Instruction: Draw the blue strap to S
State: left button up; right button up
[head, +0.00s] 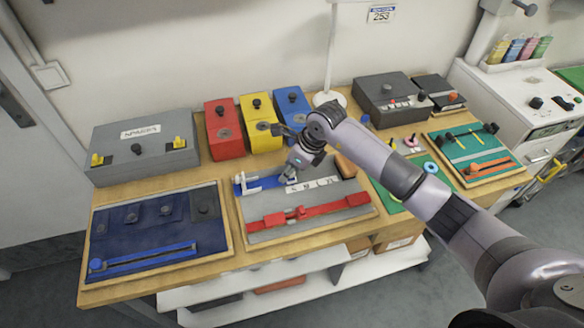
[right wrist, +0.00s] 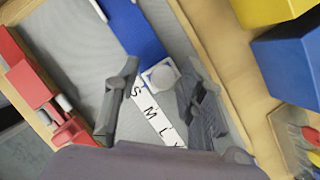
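The blue strap (head: 262,184) lies on the upper part of a grey board (head: 275,236), with white fittings at its left. In the right wrist view the blue strap (right wrist: 138,38) comes down from the top and ends near a pale, roughly square tab (right wrist: 161,75). A white strip (right wrist: 152,115) beside the tab carries the letters S, M, L and part of another; S is closest to the tab. My right gripper (head: 291,174) is low over the strap's right end. In its wrist view the fingers (right wrist: 160,78) are apart on either side of the tab. My left gripper is not seen.
A red strap (head: 335,205) with a red buckle lies nearer the front of the same board. Red (head: 224,140), yellow (head: 258,135) and blue (head: 291,112) boxes stand behind. A dark blue board (head: 150,245) is at left, a green board (head: 470,150) at right.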

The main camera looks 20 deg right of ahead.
jog(key=shift+o, duration=0.3)
jog(key=shift+d, duration=0.15)
jog(key=shift+d+r, duration=0.1)
jog(key=shift+r, duration=0.2)
jog(key=v, duration=1.1)
jog(key=shift+r, duration=0.2)
